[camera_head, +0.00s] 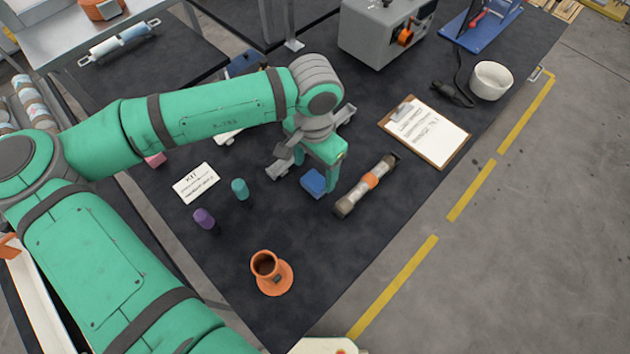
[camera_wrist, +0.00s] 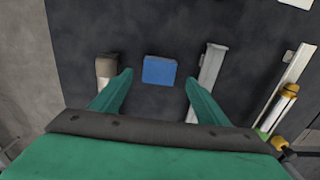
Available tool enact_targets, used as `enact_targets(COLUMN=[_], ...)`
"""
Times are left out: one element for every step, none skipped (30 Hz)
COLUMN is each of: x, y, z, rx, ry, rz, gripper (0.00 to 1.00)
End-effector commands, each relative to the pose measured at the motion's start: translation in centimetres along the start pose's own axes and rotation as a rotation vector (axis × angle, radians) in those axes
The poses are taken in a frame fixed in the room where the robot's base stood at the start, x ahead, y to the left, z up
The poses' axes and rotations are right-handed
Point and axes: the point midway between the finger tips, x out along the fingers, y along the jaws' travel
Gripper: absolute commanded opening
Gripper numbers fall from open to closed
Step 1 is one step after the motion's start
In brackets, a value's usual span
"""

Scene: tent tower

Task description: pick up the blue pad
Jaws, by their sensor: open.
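The blue pad (camera_head: 313,182) is a small blue block on the dark table mat, just beside my gripper's fingers in the head view. In the wrist view the blue pad (camera_wrist: 159,71) lies flat ahead of the fingertips, between their lines. My gripper (camera_head: 305,178) points down over the mat, close to the pad. In the wrist view my gripper (camera_wrist: 157,80) is open and empty, with one green finger on each side. Part of the pad's far side is hidden by a finger in the head view.
A grey cylinder with an orange band (camera_head: 370,184) lies right of the pad. A teal peg (camera_head: 240,189), a purple peg (camera_head: 205,219) and a white card (camera_head: 196,183) are to the left. A clipboard (camera_head: 425,130) lies farther right.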

Motion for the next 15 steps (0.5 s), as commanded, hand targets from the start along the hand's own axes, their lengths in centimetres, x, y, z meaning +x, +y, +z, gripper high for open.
enact_targets(x=[0.8,1.2,1.8,2.2,2.6,3.0,3.3,3.5,3.7,3.8,3.9,3.9,3.9,3.9,3.9], y=[0.1,0.1,0.1,0.1,0.1,0.1,0.1,0.1,0.1,0.1,0.1,0.1,0.1,0.1,0.1], z=[0.0,0.0,-0.1,-0.1,-0.1,-0.1,-0.1,-0.1,-0.1,-0.1,-0.1,-0.1,-0.1,-0.1,-0.1], rx=[0.000,0.000,0.000,0.000,0.000,0.000,0.000,0.000,0.000,0.000,0.000,0.000,0.000,0.000,0.000], ry=[-0.004,-0.003,-0.003,-0.003,-0.003,-0.002,-0.002,-0.002,-0.002,-0.001,-0.001,0.000,0.000,0.000,0.000], rz=[0.000,0.000,-0.001,0.000,0.001,0.001,0.000,0.000,0.000,0.000,0.000,0.000,0.000,0.000,0.000], gripper=[0.69,0.69,0.69,0.69,0.69,0.69,0.69,0.69,0.69,0.69,0.69,0.69,0.69,0.69,0.69])
